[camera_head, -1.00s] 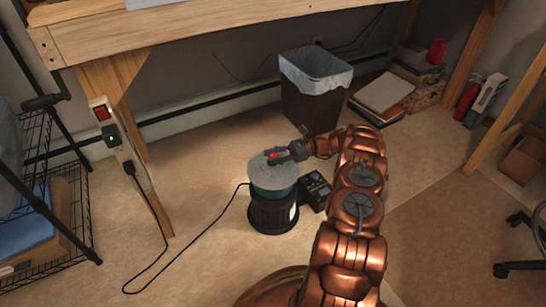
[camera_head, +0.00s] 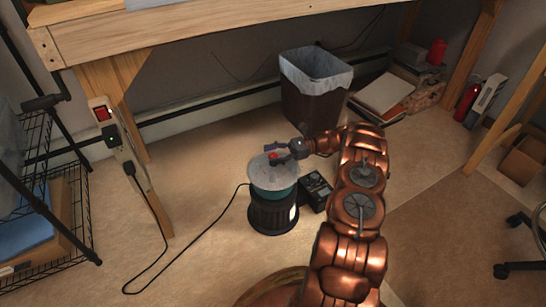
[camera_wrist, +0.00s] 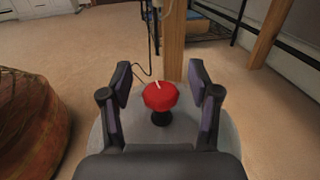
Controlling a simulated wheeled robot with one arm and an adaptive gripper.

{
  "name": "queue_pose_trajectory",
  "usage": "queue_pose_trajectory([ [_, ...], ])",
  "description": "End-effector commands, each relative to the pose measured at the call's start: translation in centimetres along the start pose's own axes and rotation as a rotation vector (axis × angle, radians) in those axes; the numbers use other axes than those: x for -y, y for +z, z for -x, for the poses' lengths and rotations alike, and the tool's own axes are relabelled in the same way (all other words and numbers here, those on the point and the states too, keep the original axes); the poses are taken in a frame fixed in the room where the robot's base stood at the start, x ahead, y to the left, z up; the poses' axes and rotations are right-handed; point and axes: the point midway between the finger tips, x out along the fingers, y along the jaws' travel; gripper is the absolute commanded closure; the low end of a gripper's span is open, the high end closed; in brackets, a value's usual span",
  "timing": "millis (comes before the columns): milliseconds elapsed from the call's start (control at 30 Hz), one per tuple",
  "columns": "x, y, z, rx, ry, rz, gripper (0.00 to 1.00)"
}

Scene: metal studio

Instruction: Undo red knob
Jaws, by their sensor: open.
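The red knob (camera_wrist: 160,96) stands upright on a dark stem in the middle of a grey round lid, with a white mark on its top. In the wrist view my gripper (camera_wrist: 160,84) is open, one finger on each side of the knob, with a visible gap on both sides. In the head view the knob (camera_head: 272,156) sits on the pale lid (camera_head: 260,176) of a teal and black cylindrical machine (camera_head: 273,212). My gripper (camera_head: 276,152) reaches the knob from the right and partly hides it.
A black box (camera_head: 315,188) stands right of the machine. A cable runs left along the floor to a wooden post (camera_head: 146,190) with a switch. A bin (camera_head: 312,95) stands behind, a wire rack (camera_head: 45,220) at left. The floor in front is clear.

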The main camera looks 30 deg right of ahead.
Motion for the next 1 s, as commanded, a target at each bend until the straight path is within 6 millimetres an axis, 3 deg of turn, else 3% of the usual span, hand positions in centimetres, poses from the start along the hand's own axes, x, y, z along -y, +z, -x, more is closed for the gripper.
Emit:
queue_pose_trajectory([
  [400, 0.0, 5.9, 0.0, -0.001, 0.0, 0.002, 0.38],
  [600, 0.0, 7.9, 0.0, 0.0, 0.0, 0.0, 0.38],
  [1000, 0.0, 8.7, 0.0, 0.0, 0.001, -0.001, 0.38],
])
